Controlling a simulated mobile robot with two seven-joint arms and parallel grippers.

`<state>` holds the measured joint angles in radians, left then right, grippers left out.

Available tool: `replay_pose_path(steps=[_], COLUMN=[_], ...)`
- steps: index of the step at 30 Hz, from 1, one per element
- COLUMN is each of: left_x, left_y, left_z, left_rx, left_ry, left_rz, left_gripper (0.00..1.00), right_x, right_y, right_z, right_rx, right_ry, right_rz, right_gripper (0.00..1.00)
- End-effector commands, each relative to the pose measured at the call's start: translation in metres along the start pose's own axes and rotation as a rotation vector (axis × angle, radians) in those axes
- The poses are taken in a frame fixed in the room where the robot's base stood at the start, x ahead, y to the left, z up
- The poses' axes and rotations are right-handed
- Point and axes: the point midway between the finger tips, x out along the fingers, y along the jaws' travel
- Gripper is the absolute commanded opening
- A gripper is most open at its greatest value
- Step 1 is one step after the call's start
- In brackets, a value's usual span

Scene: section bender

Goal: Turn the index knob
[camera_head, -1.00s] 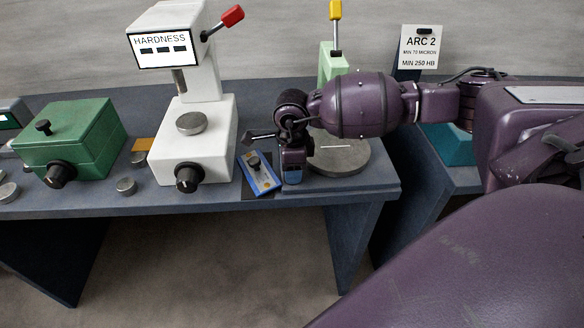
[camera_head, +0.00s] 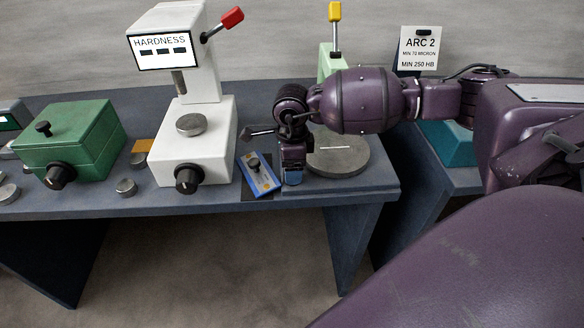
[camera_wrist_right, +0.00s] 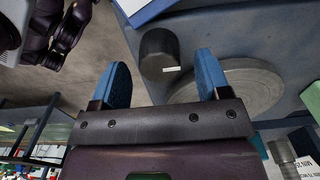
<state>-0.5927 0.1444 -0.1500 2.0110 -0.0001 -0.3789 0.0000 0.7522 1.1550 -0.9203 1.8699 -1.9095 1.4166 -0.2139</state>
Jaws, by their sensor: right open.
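The index knob appears to be the dark round knob (camera_wrist_right: 158,52) with a short white mark, at the bench's edge near a round grey plate (camera_wrist_right: 255,88). In the right wrist view, my right gripper (camera_wrist_right: 162,60) is open, its two blue fingers on either side of the knob. I cannot tell whether either finger touches it. In the head view, my right gripper (camera_head: 293,178) hangs at the bench's front edge, just left of the round plate (camera_head: 345,160), and hides the knob.
A blue device (camera_head: 260,174) lies close left of my right gripper. Left of it stand the white hardness tester (camera_head: 200,145) with a black front knob (camera_head: 187,179), and a green box (camera_head: 70,140) with its own black knob (camera_head: 60,176). A yellow-tipped lever (camera_head: 335,14) rises behind.

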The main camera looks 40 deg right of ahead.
Motion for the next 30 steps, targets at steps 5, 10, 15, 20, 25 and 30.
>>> replay_pose_path(steps=[5,10,15,20,25,30], left_x=[-0.001,-0.002,-0.002,-0.003,-0.004,-0.004], left_y=[0.0,-0.001,-0.001,-0.001,-0.001,-0.001], left_z=[-0.003,-0.004,-0.004,-0.002,0.0,0.001], left_rx=[0.0,0.0,0.0,-0.001,-0.001,-0.002], left_ry=[0.004,0.006,0.005,0.001,-0.004,-0.006], left_rz=[-0.001,-0.001,-0.001,-0.001,-0.002,-0.002], left_gripper=[0.43,0.43,0.43,0.43,0.43,0.43], right_x=[-0.034,-0.064,-0.085,-0.093,-0.094,-0.094], right_y=[-0.001,-0.001,-0.001,0.0,0.0,0.0], right_z=[0.0,0.0,0.0,0.0,0.0,0.0], right_rx=[-0.001,-0.001,0.0,0.0,-0.001,-0.001], right_ry=[-0.001,-0.001,0.0,0.0,0.0,0.0], right_rz=[-0.004,-0.004,-0.003,0.0,0.0,0.0], right_gripper=[0.7,0.7,0.7,0.7,0.7,0.7])
